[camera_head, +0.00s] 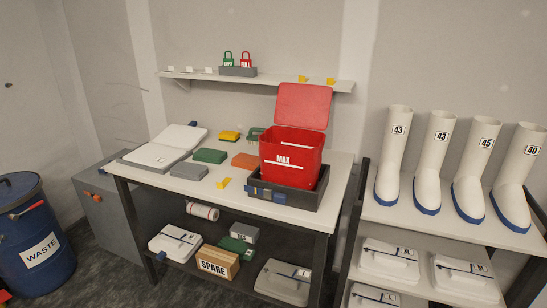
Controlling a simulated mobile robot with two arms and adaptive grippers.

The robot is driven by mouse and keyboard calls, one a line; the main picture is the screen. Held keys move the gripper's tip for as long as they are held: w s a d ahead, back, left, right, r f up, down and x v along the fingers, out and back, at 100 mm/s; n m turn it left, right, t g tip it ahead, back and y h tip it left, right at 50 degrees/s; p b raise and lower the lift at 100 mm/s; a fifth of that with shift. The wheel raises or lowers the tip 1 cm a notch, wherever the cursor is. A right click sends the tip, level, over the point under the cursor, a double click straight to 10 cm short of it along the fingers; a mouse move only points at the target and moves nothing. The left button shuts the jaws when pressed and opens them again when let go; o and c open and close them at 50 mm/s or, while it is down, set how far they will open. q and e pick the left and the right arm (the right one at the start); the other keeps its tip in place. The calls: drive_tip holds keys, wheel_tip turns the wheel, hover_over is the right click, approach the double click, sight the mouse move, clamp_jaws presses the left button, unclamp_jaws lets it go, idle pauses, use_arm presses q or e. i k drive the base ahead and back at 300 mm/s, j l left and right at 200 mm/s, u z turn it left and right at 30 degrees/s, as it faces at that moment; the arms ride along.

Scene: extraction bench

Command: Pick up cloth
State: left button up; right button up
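No thing in the head view is plainly a cloth. Several small flat pieces lie on the bench (232,190): a grey one (188,171), a green one (210,156) and an orange one (246,161). I cannot tell whether any of these is a folded cloth. A yellow piece (223,183) lies near the front edge, and a yellow-topped piece (229,135) lies at the back. Neither of my grippers is in view.
A red open-lidded bin marked MAX (291,148) stands in a dark tray (284,197) at the bench's right. A white open case (154,157) lies at the left. A blue WASTE drum (38,235) stands left; white boots (441,160) stand on the right rack.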

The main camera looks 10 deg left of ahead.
sight(242, 160)
drive_tip(key=i+j+z, duration=0.1)
drive_tip(key=j, duration=0.3)
drive_tip(key=i+j, duration=0.2)
drive_tip(key=j, duration=0.15)
drive_tip(key=i+j+z, duration=0.15)
drive_tip(key=j, duration=0.25)
drive_tip(key=i+j, duration=0.15)
drive_tip(key=j, duration=0.25)
drive_tip(key=i+j+z, duration=0.15)
drive_tip(key=j, duration=0.65)
drive_tip(key=i+z, duration=0.05)
drive_tip(key=i, duration=0.05)
